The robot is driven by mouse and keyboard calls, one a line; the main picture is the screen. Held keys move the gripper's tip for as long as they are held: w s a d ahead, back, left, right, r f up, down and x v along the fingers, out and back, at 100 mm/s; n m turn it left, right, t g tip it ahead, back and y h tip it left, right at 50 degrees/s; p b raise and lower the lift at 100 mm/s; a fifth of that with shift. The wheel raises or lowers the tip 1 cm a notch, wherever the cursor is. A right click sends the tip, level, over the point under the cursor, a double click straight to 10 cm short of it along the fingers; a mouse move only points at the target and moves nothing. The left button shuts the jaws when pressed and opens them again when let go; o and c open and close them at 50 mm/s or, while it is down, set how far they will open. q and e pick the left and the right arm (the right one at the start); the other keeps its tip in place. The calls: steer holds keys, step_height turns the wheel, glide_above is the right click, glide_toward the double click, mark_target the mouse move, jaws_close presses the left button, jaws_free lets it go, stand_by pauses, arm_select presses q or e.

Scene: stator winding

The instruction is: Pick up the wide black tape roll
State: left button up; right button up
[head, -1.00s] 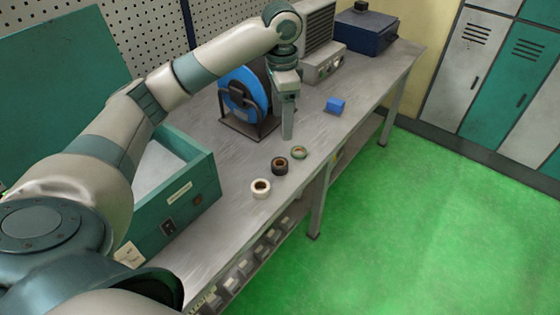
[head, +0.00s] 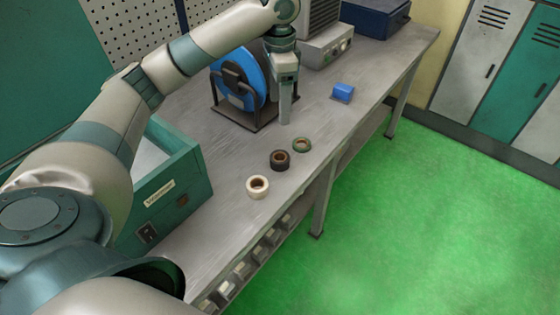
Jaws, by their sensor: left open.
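The wide black tape roll (head: 280,160) lies flat on the workbench (head: 226,165), between a white tape roll (head: 258,187) and a green tape roll (head: 302,145). It looks dark with a brown core. My left gripper (head: 286,117) points down above the bench, behind the black roll and in front of the blue reel. It is apart from the rolls and nothing shows in it. Its fingers overlap in this view, so the gap between them is hidden. My right gripper is not in view.
A blue cable reel (head: 238,78) on a stand is close behind the left gripper. A small blue block (head: 343,93) lies to the right. A green box (head: 178,195) stands at the left. Parts bins (head: 240,270) hang below the bench's front edge. The bench around the rolls is clear.

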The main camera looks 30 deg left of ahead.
arm_select(q)
steer(key=p, duration=0.3)
glide_above(280, 153)
step_height(280, 153, down, 11)
steer(key=shift+s+d+f, duration=0.2)
steer(key=shift+s+f, duration=0.25)
steer(key=shift+f, duration=0.1)
steer(key=shift+s+d+f+p, duration=0.1)
steer(key=shift+f+p, duration=0.2)
steer(key=shift+p, duration=0.2)
steer(key=f, duration=0.1)
steer(key=f+p, duration=0.1)
steer(key=f, duration=0.1)
steer(key=shift+s+d+f+p, duration=0.15)
steer(key=shift+s+f+p, duration=0.1)
steer(key=shift+f+p, duration=0.15)
steer(key=shift+f, duration=0.4)
